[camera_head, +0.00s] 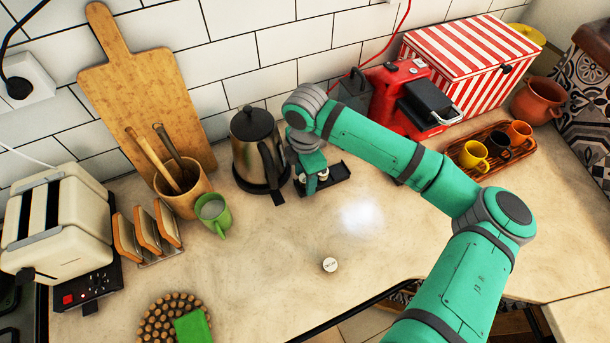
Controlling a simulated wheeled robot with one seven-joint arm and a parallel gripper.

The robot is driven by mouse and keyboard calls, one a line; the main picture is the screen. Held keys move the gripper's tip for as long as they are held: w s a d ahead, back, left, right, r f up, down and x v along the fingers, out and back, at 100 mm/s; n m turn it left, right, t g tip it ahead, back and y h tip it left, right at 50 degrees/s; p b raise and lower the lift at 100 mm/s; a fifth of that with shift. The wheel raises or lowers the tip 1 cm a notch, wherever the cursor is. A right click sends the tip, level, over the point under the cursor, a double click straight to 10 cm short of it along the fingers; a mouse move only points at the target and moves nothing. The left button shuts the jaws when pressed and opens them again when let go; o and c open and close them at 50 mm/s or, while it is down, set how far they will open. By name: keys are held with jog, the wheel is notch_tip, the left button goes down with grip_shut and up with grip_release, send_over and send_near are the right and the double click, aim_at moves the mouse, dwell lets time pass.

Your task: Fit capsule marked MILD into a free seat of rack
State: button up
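A black rack (339,173) stands on the counter just right of the kettle, partly hidden by my wrist. At least one pale round capsule (323,175) shows at the rack beside my gripper; I cannot tell whether it is seated or held, and its mark is not legible. My gripper (311,188) points down at the left end of the rack. Its fingers are too small and covered to show whether they are open or shut. Another white round capsule (330,264) stands alone on the open counter in front; its dark lettering is too small to read.
A steel kettle (252,150) stands close left of my gripper. A red coffee machine (398,95) is behind my arm, and a wooden tray (486,160) with cups is at right. A green mug (213,213) is at left. The middle counter is clear.

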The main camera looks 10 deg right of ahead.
aim_at(304, 178)
notch_tip(304, 178, up, 12)
jog(key=shift+s+r, duration=0.15)
jog(key=shift+r, duration=0.05)
dwell(0.6)
dwell(0.4)
